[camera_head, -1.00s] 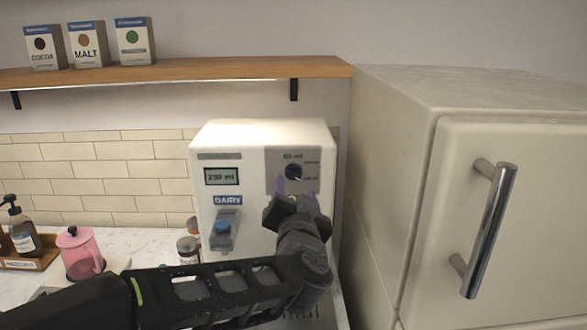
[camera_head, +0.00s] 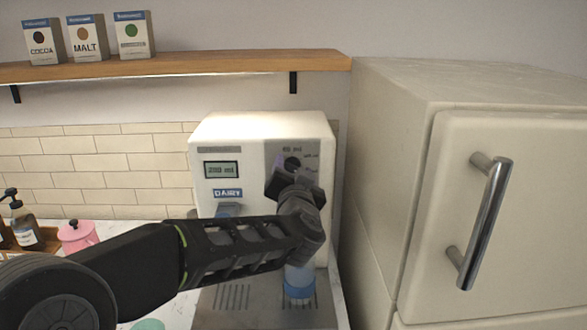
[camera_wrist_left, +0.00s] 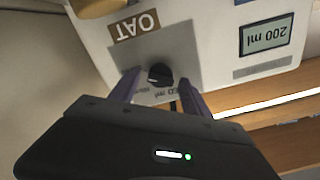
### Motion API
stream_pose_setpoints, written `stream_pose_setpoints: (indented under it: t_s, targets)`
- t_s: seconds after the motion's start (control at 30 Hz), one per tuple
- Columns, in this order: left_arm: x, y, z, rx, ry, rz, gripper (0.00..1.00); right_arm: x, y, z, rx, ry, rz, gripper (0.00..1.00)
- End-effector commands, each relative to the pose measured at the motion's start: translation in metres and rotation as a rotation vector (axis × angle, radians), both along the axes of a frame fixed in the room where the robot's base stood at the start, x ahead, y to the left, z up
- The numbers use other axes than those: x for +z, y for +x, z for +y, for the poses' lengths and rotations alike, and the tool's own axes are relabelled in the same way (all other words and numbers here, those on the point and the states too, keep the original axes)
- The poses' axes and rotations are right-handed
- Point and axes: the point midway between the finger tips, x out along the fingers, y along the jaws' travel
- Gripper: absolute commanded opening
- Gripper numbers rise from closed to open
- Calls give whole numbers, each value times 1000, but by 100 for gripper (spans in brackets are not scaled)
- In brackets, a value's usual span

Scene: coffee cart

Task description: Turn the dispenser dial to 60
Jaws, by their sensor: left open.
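The white dispenser (camera_head: 265,132) stands left of the fridge. Its small black dial (camera_head: 292,162) sits on a grey panel at the upper right of its front, partly covered by my gripper. The dial (camera_wrist_left: 160,73) shows clearly in the left wrist view. My left gripper (camera_head: 287,174) is open at the panel. In the wrist view its purple fingers (camera_wrist_left: 158,88) are spread on either side of the dial, with gaps visible. The display (camera_wrist_left: 267,35) reads 200 ml there, upside down. It also shows in the head view (camera_head: 222,170). My right gripper is out of view.
A container with a blue band (camera_head: 298,284) stands on the drip tray (camera_head: 233,297) below my left arm. The fridge (camera_head: 390,180) with its metal handle (camera_head: 482,222) is close on the right. A wooden shelf (camera_head: 180,69) with several boxes is above left.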

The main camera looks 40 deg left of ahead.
Motion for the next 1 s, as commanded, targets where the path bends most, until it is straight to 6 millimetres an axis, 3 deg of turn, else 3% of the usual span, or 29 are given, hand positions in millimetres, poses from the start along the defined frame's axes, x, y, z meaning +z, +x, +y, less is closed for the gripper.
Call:
stream_pose_setpoints:
  t_s: [0.27, 0.9, 1.0]
  targets:
    - [-1, 1, 1, 0, -1, 1, 55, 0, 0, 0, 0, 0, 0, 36]
    - [0, 1, 1, -1, 0, 0, 3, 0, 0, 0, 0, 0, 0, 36]
    - [-1, 1, 1, -1, 0, 0, 0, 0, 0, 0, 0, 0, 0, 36]
